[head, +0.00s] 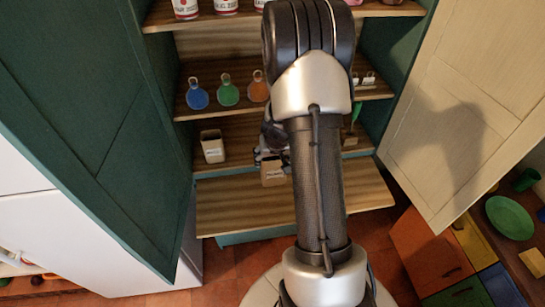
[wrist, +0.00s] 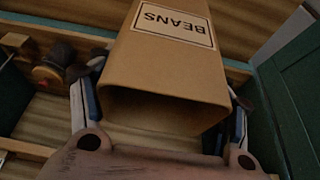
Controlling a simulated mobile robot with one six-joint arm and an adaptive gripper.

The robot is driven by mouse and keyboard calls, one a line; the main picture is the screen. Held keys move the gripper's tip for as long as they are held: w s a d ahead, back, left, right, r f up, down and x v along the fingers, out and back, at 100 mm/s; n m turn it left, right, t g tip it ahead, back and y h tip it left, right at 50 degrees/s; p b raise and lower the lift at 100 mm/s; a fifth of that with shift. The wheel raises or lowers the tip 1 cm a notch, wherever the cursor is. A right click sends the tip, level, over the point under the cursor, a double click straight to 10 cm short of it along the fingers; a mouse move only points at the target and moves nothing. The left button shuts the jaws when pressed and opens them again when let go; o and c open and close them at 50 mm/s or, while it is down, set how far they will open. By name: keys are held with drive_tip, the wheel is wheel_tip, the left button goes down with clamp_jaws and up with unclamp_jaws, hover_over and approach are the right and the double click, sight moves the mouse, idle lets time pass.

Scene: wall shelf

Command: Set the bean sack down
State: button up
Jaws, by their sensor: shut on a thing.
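The bean sack (head: 273,174) is a tan, box-like bag with a pale label. In the head view it hangs under my gripper (head: 270,155), at the front of the cabinet by the wide wooden board (head: 240,208). In the wrist view the sack (wrist: 165,62) fills the middle, with the word BEANS upside down on its label. My gripper (wrist: 163,112) has a finger on each side of it and is shut on it. I cannot tell whether the sack touches the board. My arm hides part of the board and the shelves.
A cream container (head: 213,147) stands on the shelf left of the sack. Blue (head: 197,96), green (head: 228,92) and orange (head: 258,88) flasks stand one shelf higher. Open doors flank the cabinet, green (head: 80,120) at left and cream (head: 465,110) at right. The board's left part is clear.

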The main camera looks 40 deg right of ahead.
drive_tip(key=shift+r+p, duration=0.3)
drive_tip(key=shift+r, duration=0.25)
drive_tip(key=w+a+f+n+y+b, duration=0.1)
drive_tip(key=a+f+n+b, duration=0.2)
drive_tip(key=a+b, duration=0.9)
drive_tip(key=w+a+f+n+y+b, duration=0.1)
drive_tip(key=w+a+f+n+b, duration=0.2)
drive_tip(key=a+b, duration=0.9)
drive_tip(key=s+a+f+p, duration=0.4)
drive_tip(key=s+f, duration=0.2)
drive_tip(key=shift+t, duration=0.3)
drive_tip(key=shift+f, duration=0.1)
